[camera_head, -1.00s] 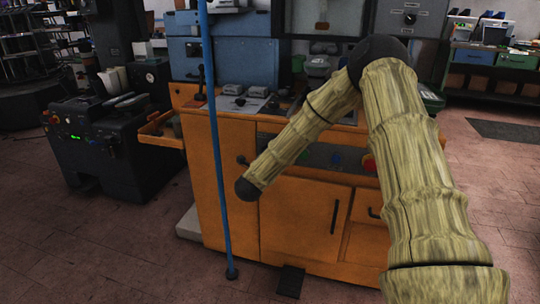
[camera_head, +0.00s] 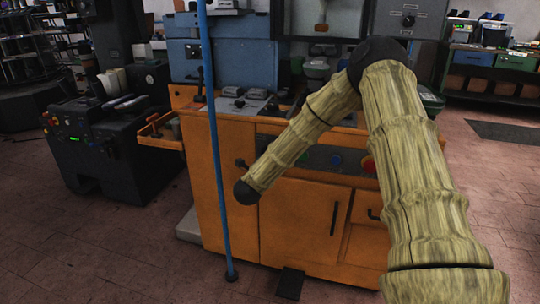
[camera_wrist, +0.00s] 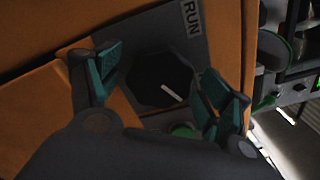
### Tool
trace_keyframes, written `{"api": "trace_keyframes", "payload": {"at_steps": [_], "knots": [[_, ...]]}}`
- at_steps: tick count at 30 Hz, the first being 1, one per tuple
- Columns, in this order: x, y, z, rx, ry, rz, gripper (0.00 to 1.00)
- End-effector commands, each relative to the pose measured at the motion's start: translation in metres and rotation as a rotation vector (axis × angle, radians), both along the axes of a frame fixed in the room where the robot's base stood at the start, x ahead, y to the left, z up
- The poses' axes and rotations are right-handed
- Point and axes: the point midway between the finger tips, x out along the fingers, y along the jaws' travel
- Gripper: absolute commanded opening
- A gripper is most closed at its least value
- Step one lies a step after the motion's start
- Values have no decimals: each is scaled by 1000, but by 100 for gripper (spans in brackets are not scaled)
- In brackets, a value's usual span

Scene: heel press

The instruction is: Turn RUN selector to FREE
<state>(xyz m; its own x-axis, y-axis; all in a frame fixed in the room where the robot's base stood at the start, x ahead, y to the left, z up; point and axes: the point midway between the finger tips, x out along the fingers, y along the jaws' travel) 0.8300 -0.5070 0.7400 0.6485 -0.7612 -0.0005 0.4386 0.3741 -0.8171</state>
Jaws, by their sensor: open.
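In the wrist view, the RUN selector (camera_wrist: 157,80) is a dark round knob on a grey panel plate. Its white pointer line slants toward the lower right of the picture. A white RUN label (camera_wrist: 191,17) is on the plate above it. My gripper (camera_wrist: 161,65) is open, with one teal-padded finger on each side of the knob. I cannot tell whether the pads touch it. No FREE marking is visible. In the head view, the gripper and selector cannot be made out; my forearm covers part of the panel.
A green button (camera_wrist: 182,130) sits just below the knob, near the right finger. In the head view, the orange cabinet (camera_head: 225,205) carries the panel with a blue button (camera_head: 336,160) and a red button (camera_head: 369,165). A blue vertical pole (camera_head: 216,150) stands in front.

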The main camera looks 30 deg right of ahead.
Motion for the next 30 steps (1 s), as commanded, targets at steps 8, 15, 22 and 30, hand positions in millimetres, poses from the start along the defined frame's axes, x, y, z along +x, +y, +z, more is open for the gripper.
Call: {"api": "trace_keyframes", "payload": {"at_steps": [8, 15, 22, 30], "knots": [[-29, 34, -1, 2, 3, 3, 79], [-56, 66, -1, 1, 2, 3, 79], [-71, 82, -1, 2, 3, 1, 79], [-74, 86, -1, 0, 2, 0, 79]]}}
